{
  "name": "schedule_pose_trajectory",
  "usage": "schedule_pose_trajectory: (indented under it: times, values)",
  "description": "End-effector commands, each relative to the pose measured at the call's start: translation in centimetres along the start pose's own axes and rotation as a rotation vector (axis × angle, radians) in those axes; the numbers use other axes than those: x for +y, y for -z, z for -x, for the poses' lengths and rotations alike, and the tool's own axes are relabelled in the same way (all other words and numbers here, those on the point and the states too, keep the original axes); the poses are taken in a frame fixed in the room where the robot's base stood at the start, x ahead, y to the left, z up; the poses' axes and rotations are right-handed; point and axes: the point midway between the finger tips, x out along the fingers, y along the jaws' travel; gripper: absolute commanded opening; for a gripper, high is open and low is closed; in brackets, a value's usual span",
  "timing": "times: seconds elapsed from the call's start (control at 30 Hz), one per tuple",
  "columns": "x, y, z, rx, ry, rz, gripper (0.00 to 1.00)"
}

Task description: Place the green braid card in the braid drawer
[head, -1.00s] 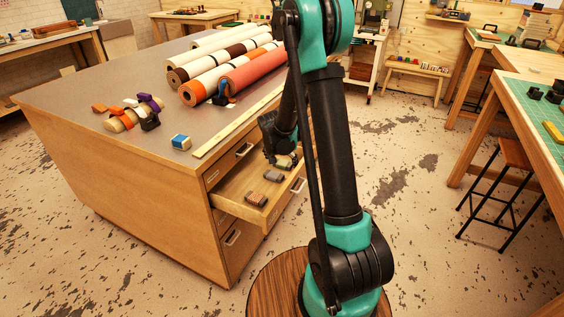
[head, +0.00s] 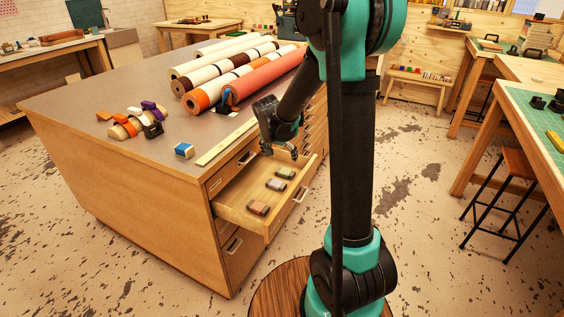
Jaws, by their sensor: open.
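The drawer (head: 231,209) is pulled out of the front of the large wooden cabinet. The green braid card (head: 285,173) lies flat on its floor, toward the far end. A grey card (head: 276,184) and a pinkish-brown card (head: 257,208) lie in the same drawer, nearer to me, in a row with the green one. My gripper (head: 281,153) is open and empty, pointing down just above the back part of the drawer. It is apart from the green card.
On the cabinet top (head: 110,82) lie a blue and white block (head: 184,151), a cluster of coloured bands (head: 148,120) and several large rolls (head: 268,72). A stool (head: 515,170) stands at the right. The floor between is clear.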

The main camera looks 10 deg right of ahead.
Motion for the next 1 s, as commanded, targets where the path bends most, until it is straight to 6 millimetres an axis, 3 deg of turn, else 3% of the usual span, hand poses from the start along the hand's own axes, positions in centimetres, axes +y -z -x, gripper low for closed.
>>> schedule_pose_trajectory:
  times: [0.23,0.37,0.47,0.7,0.83,1.0]
  values:
    - [0.4,-0.2,1.6,-0.002,0.002,0.007,0.87]
    - [2.8,-1.4,2.5,-0.014,0.018,0.053,0.87]
    - [5.9,-3.4,3.6,-0.028,0.044,0.121,0.87]
    - [13.3,-9.9,5.4,-0.044,0.123,0.315,0.87]
    - [16.3,-13.7,5.7,-0.04,0.166,0.409,0.87]
    - [18.6,-17.2,5.6,-0.029,0.204,0.495,0.87]
